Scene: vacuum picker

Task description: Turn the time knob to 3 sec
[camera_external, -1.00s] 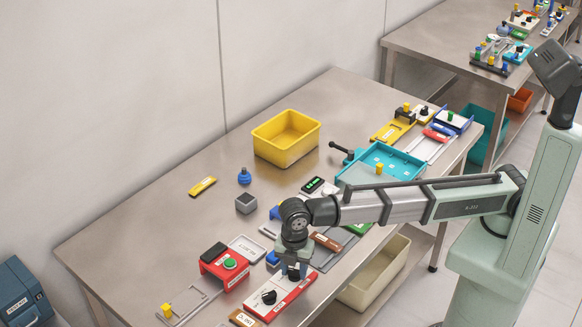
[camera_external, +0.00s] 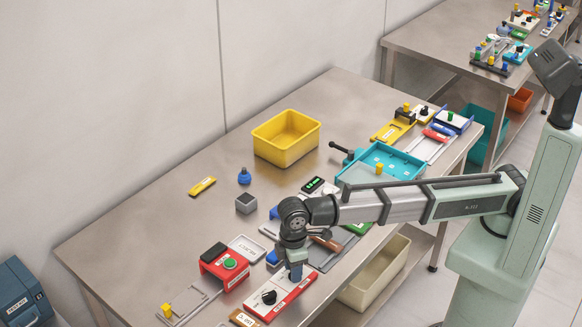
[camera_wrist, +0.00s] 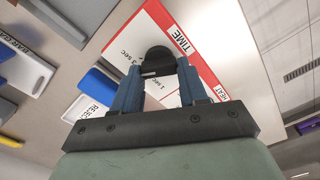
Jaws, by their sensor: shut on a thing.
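The red-and-white panel (camera_external: 284,296) lies near the table's front edge. In the wrist view its white face (camera_wrist: 210,50) carries a TIME label (camera_wrist: 181,40) and a "3 sec" mark (camera_wrist: 124,62). The black time knob (camera_wrist: 157,58) stands beside these labels, between the blue fingertips of my gripper (camera_wrist: 157,70). My gripper is shut on this knob. In the external view my gripper (camera_external: 295,272) points down onto the panel's far end and hides the time knob. A second black knob (camera_external: 268,297) shows at the near end. I cannot tell where the time knob's pointer stands.
A red box with a green button (camera_external: 230,263) stands left of the panel. A yellow bin (camera_external: 287,138) stands farther back.

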